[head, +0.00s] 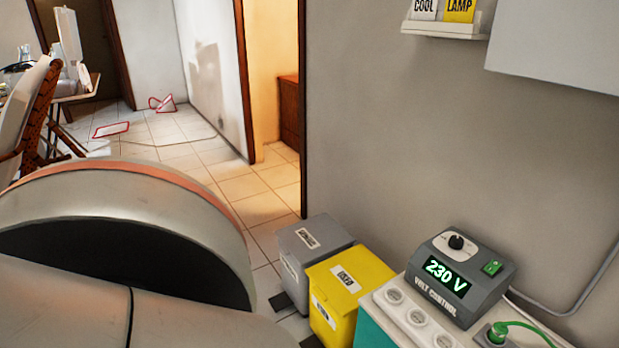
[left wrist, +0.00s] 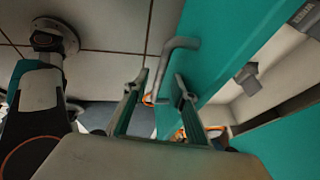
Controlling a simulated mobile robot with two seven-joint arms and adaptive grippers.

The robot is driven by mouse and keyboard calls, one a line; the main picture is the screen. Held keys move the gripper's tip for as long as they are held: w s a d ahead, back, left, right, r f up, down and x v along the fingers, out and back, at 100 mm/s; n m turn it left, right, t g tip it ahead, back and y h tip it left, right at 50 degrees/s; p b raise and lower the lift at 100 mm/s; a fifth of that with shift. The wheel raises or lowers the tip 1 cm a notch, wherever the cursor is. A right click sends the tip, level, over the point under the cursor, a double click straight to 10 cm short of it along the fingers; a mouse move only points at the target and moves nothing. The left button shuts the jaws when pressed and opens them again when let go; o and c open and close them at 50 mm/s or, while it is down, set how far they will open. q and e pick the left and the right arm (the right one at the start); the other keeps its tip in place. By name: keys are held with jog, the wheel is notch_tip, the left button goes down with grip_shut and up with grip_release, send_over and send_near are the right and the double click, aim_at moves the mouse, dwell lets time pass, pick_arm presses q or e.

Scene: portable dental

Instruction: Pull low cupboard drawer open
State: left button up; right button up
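In the left wrist view, a teal drawer front (left wrist: 225,40) runs diagonally across the upper right. A grey bar handle (left wrist: 183,43) is fixed to it. Behind the front, a pale drawer interior (left wrist: 275,92) shows, so the drawer stands at least partly open. My left gripper (left wrist: 156,86) has its two fingers apart, one on each side of the handle's lower part; I see no clear grip on the bar. In the head view, only the cupboard's pale top and a teal side (head: 374,326) show at the bottom. Neither gripper shows there.
A volt control box (head: 462,277) and a socket strip (head: 416,317) are on the cupboard top. A yellow bin (head: 350,285) and a grey bin (head: 312,246) stand left of it. A grey object (left wrist: 247,77) shows inside the drawer. Tiled floor lies beyond the bins.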

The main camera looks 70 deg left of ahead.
pick_arm(q)
jog(key=v, duration=1.2)
jog(key=shift+d, duration=0.1)
